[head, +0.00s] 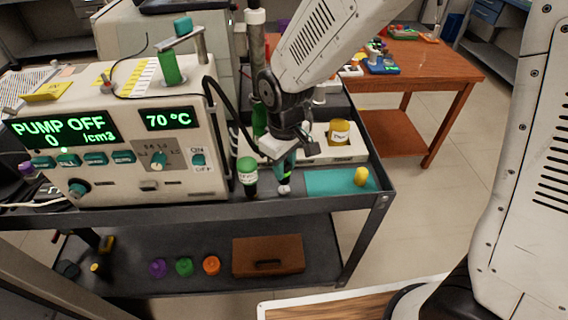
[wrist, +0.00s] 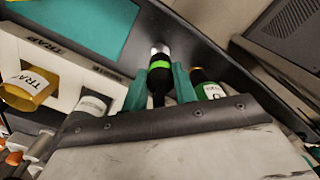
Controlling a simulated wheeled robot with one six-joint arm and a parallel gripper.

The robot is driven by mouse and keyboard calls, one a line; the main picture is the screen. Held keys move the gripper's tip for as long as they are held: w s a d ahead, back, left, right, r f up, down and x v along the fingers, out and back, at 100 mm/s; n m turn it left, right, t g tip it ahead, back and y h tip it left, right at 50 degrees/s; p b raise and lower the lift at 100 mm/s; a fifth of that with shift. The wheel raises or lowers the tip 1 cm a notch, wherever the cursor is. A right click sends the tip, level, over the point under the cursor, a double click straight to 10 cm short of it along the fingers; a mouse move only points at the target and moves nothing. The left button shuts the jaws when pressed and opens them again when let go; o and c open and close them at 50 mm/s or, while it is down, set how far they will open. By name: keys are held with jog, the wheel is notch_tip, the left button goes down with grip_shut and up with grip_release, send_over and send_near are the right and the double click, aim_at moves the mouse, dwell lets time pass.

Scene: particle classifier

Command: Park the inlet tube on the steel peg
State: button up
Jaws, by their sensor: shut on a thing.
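The inlet tube shows in the wrist view as a black end piece (wrist: 158,63) with a bright green band and a pale metal tip. My gripper (head: 285,167) is shut on it, with teal fingers on both sides, also seen in the wrist view (wrist: 160,88). In the head view the tube's pale tip (head: 284,188) points down, just right of a green-capped bottle (head: 247,178). A black hose (head: 222,97) runs from the pump unit toward my gripper. A steel post (head: 201,46) stands on the pump unit; I cannot tell whether it is the peg.
The pump unit (head: 120,178) fills the cart's left side, its display reading PUMP OFF. A teal mat (head: 325,182) with a yellow item (head: 361,176) lies right. The cart has a raised rim.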

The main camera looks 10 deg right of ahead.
aim_at(285, 174)
jog(key=shift+f, duration=1.75)
jog(key=o, duration=1)
jog(key=shift+o, duration=0.2)
notch_tip(285, 174, up, 8)
jog(key=shift+f, duration=0.1)
jog(key=shift+s, duration=0.1)
jog(key=s+d+r+m, duration=0.4)
jog(key=s+d+r, duration=0.3)
jog(key=s+d, duration=0.2)
jog(key=s+d+r+m+t, duration=0.1)
jog(key=s+d+r+m, duration=0.3)
jog(key=s+d+r, duration=0.4)
jog(key=s+d, duration=0.2)
jog(key=d, duration=0.1)
jog(key=shift+d+m, duration=0.2)
jog(key=shift+m, duration=0.1)
